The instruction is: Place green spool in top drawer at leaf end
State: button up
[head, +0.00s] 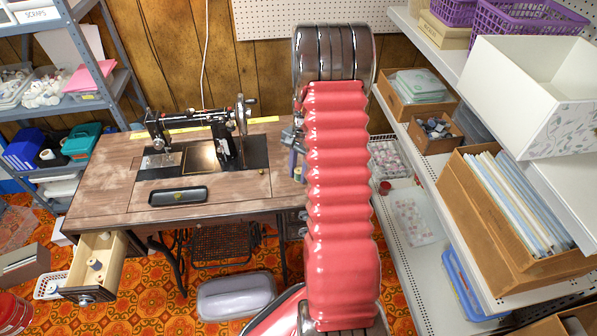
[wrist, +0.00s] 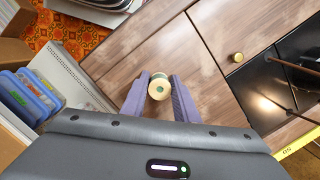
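A small pale spool with a greenish centre (wrist: 158,87) sits between the two purple fingers of my gripper (wrist: 159,82) in the wrist view. It fills the gap at the fingertips and appears gripped. Its height over the wooden top is hard to judge. In the head view my gripper (head: 295,160) is at the right end of the sewing table (head: 105,185), largely hidden by my red arm.
The black sewing machine (head: 200,140) stands on the table, with a yellow ruler (head: 262,120) behind it and a dark tray (head: 178,195) in front. Shelves with boxes (head: 510,225) line the right side. A lidded bin (head: 237,295) lies on the floor below.

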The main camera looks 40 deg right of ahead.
jog(key=o, duration=0.4)
jog(key=shift+c, duration=0.2)
jog(key=shift+r, duration=0.1)
notch_tip(320, 180, up, 12)
jog(key=d, duration=0.1)
jog(key=shift+w+d, duration=0.15)
jog(key=shift+d, duration=0.25)
dwell(0.4)
